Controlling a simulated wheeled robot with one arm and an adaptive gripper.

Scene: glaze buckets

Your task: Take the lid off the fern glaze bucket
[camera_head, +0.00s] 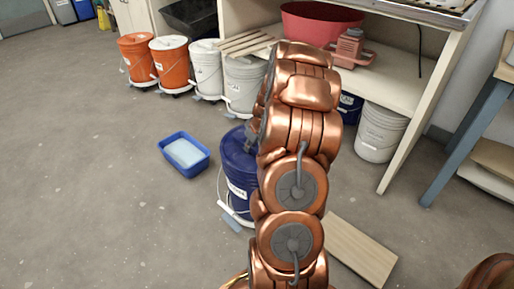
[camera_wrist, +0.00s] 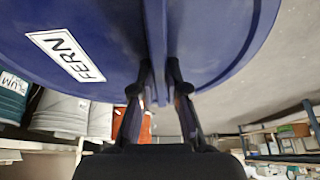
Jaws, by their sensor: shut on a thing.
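The dark blue fern glaze bucket (camera_head: 238,165) stands on the floor in the head view, left of my arm, with a white label on its side. My arm covers part of its right side. In the wrist view, a blue lid (camera_wrist: 215,40) with a white FERN label (camera_wrist: 66,54) fills the top. A raised blue grip (camera_wrist: 156,45) runs across the lid, and my gripper (camera_wrist: 160,88) is shut on it. I cannot tell whether the lid is seated or raised.
A blue tub (camera_head: 184,154) is on the floor left of the bucket. Orange buckets (camera_head: 137,58) and white buckets (camera_head: 243,84) line the back. A shelf unit (camera_head: 400,85) stands behind my arm. A wooden board (camera_head: 360,250) lies at the right. Floor at the left is clear.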

